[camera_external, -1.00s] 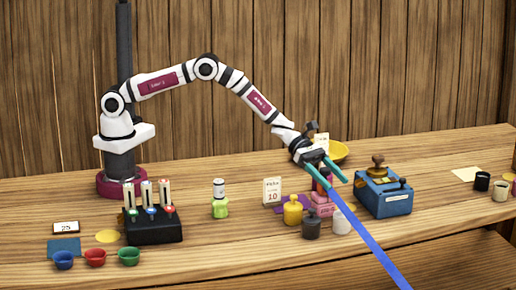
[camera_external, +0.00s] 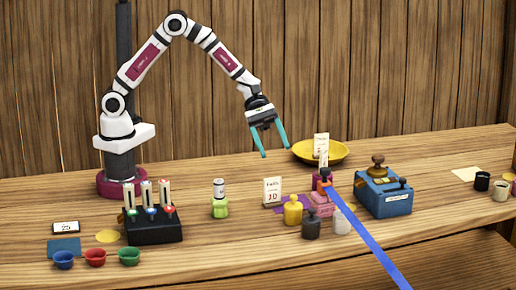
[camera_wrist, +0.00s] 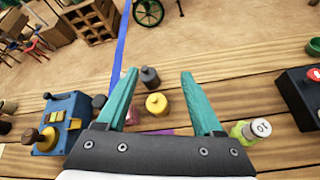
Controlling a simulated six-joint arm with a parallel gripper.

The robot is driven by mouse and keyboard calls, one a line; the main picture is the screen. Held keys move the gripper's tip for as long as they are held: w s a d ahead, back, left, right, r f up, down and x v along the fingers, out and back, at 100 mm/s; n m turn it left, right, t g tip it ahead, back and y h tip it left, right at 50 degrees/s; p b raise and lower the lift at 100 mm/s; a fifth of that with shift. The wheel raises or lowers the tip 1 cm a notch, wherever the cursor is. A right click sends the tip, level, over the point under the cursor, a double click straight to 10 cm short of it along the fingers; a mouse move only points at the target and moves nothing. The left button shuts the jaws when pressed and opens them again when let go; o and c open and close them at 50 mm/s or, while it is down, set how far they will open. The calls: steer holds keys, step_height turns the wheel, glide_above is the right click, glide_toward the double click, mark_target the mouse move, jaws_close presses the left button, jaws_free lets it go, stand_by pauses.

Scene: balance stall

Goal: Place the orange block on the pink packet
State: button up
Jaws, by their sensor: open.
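My gripper (camera_external: 273,150) is open and empty, raised above the table to the left of the stack. In the wrist view its two teal fingers (camera_wrist: 160,73) are spread apart with nothing between the tips. The pink packet and orange block are not clearly visible there.
A yellow weight (camera_external: 293,211), a dark weight (camera_external: 311,226) and a pale one (camera_external: 341,222) crowd the stack's front. A blue box (camera_external: 384,194) stands close right. A yellow dish (camera_external: 333,154) is behind. A price card (camera_external: 272,190) and green bottle (camera_external: 220,206) stand left.

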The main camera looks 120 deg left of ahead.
steer(key=s+d+r+m+g+y, duration=0.1)
steer(key=s+d+r+m+g, duration=0.1)
steer(key=s+d+m+g, duration=0.5)
steer(key=s+d+r+m+g, duration=0.15)
steer(key=s+d+m, duration=0.35)
steer(key=s+m, duration=0.6)
steer(key=s+a+m+y, duration=0.4)
steer(key=s+m, duration=0.1)
steer(key=s, duration=0.4)
steer(key=s+a+m+y, duration=0.4)
steer(key=s+m, duration=0.2)
steer(key=s, duration=0.3)
steer(key=shift+s+f+g+y, duration=0.2)
steer(key=shift+f+g+y, duration=0.05)
steer(key=shift+g+y, duration=0.1)
steer(key=shift+a, duration=0.1)
